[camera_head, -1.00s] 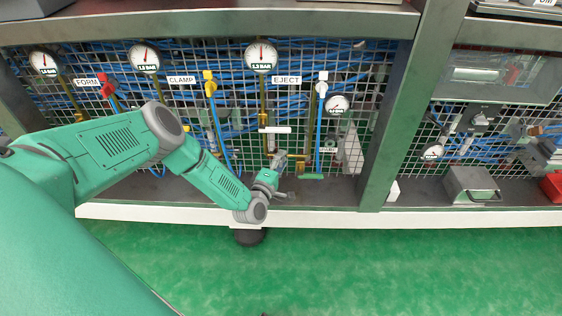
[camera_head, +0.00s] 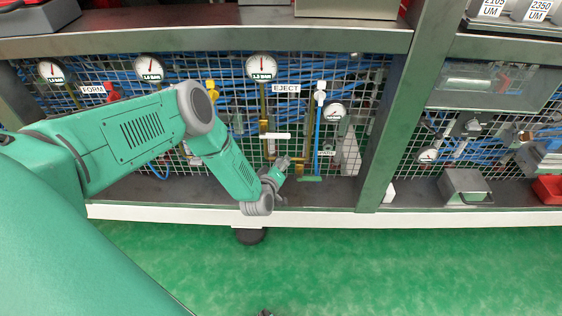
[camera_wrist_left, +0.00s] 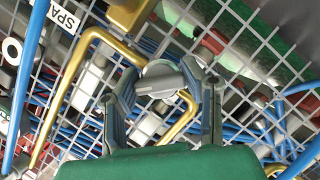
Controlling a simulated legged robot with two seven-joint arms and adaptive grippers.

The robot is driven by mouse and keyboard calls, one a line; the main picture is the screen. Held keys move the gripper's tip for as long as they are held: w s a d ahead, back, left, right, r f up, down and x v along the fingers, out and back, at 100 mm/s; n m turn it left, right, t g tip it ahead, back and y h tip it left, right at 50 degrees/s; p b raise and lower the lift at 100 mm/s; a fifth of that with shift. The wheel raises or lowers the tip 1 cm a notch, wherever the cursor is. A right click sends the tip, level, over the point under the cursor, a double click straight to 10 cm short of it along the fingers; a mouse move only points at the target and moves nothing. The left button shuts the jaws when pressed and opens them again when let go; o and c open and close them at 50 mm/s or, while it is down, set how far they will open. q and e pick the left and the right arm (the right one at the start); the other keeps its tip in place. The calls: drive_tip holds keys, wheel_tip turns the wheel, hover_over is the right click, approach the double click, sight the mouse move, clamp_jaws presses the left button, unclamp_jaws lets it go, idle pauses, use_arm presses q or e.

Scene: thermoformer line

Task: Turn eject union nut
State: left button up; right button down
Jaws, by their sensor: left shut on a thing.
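My left gripper (camera_head: 283,166) is at the lower part of the eject station, in front of the wire mesh. In the left wrist view its two fingers (camera_wrist_left: 165,88) are closed on a pale grey round fitting, the union nut (camera_wrist_left: 160,72). Brass pipe (camera_wrist_left: 100,42) runs beside the nut. The EJECT label (camera_head: 286,88) is above the gripper, next to a pressure gauge (camera_head: 261,66). In the head view the nut is too small and covered to make out. My right gripper is not in view.
Wire mesh and blue hoses (camera_wrist_left: 75,130) lie close behind the fingers. A white SPARE-like label (camera_wrist_left: 66,17) is partly seen in the wrist view. A steel post (camera_head: 395,125) stands right of the station. A grey box (camera_head: 466,186) and a red bin (camera_head: 549,188) sit farther right.

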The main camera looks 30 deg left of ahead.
use_arm(q)
drive_tip(key=m+g+y+p, duration=0.1)
drive_tip(key=m, duration=0.2)
drive_tip(key=shift+s+f+g, duration=0.1)
drive_tip(key=shift+g, duration=0.2)
drive_tip(key=m+g+y, duration=0.1)
drive_tip(key=m+y, duration=0.1)
drive_tip(key=m, duration=0.1)
drive_tip(key=shift+f+m, duration=0.1)
drive_tip(key=shift+m, duration=0.2)
idle(0.4)
drive_tip(key=o, duration=1.2)
drive_tip(key=shift+s+d+r, duration=0.15)
drive_tip(key=shift+s+r, duration=0.05)
drive_tip(key=shift+r, duration=0.05)
drive_tip(key=v, duration=1.1)
drive_tip(key=shift+s+d, duration=0.1)
drive_tip(key=shift+d, duration=0.1)
